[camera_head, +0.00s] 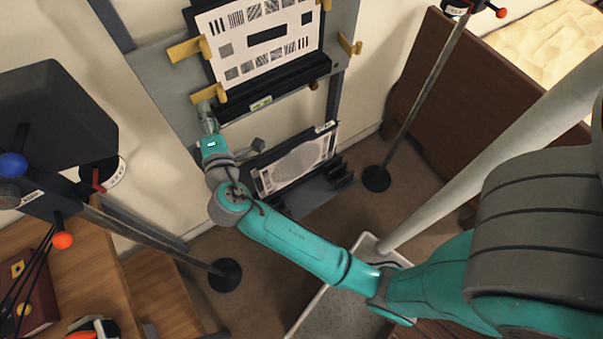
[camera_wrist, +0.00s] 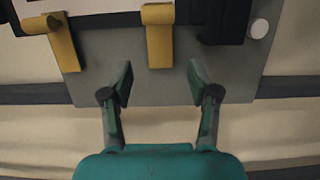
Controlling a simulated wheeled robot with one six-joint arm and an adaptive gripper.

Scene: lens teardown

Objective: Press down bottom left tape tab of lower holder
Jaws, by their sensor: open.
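A black holder (camera_head: 270,87) with a white patterned test chart (camera_head: 262,52) is mounted on a grey wall panel in the head view. A yellow tape tab (camera_head: 209,93) sits at its bottom left corner. My gripper (camera_head: 207,106) is just below that tab. In the wrist view my gripper (camera_wrist: 160,76) is open and empty, fingers apart. One yellow tab (camera_wrist: 158,38) lies straight ahead, beyond and between the fingertips; another tab (camera_wrist: 63,45) is to the left. Contact is not visible. Other yellow tabs show at the upper left (camera_head: 186,49) and right (camera_head: 352,44).
Below, another black holder with a grey oval-patterned chart (camera_head: 295,162) stands near the floor. Stands on round black bases (camera_head: 376,179) rise at both sides. A black box-shaped lamp (camera_head: 62,108) is at left. A grey tray (camera_head: 345,315) lies under my arm.

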